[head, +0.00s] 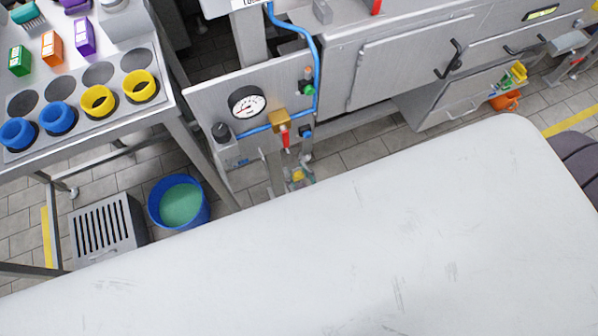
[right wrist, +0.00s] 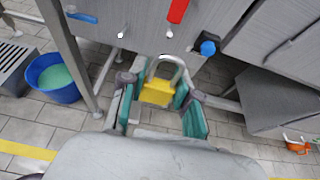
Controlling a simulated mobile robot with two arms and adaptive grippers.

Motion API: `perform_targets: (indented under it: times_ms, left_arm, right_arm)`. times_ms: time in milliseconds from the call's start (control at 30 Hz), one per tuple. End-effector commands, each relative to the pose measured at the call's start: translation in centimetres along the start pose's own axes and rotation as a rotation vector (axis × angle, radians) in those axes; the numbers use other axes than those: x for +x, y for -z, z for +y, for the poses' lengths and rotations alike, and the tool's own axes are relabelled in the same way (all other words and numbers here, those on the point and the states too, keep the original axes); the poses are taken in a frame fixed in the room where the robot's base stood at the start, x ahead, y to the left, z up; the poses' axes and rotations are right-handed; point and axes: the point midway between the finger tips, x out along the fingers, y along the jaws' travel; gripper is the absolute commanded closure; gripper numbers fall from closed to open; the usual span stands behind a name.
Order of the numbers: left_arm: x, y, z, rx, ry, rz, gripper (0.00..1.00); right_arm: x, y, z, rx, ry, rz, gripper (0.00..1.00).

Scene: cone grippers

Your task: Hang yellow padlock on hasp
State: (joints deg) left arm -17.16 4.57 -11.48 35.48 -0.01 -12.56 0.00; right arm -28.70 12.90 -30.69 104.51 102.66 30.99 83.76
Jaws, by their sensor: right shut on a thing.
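The yellow padlock (right wrist: 157,93) sits between the teal-padded fingers of my right gripper (right wrist: 155,100), which is shut on it. Its grey shackle (right wrist: 179,64) points up, toward the lower part of the grey panel. In the head view, the padlock (head: 298,175) shows small in my right gripper (head: 299,181), below the red lever. Small metal fittings (right wrist: 167,33) stick out of the panel above the shackle; I cannot tell which is the hasp. The shackle appears apart from them. My left gripper is not in view.
The grey panel (head: 205,100) carries a gauge (head: 247,102), a brass valve with a red lever (head: 285,138) and a blue pipe (head: 317,75). A blue bucket (head: 155,205) and a slotted grey box (head: 82,228) stand left. Grey cabinets (head: 400,70) stand right.

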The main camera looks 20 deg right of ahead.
Motion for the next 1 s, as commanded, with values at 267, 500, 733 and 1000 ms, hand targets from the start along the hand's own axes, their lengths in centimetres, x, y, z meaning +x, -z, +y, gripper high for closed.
perform_targets:
  times_ms: [267, 500, 733, 1000]
  left_arm:
    - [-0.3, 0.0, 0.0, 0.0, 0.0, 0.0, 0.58]
    - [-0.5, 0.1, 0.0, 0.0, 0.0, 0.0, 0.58]
    - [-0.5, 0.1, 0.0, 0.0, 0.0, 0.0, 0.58]
    - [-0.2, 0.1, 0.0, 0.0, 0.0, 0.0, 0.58]
  right_arm:
    - [1.6, -0.6, 0.0, 0.001, 0.0, -0.001, 1.0]
    - [3.0, -1.1, 0.1, 0.001, 0.0, -0.001, 1.0]
    - [4.4, -1.4, 0.1, 0.001, -0.001, -0.001, 1.0]
    - [5.7, -1.3, 0.1, 0.001, 0.0, 0.0, 1.0]
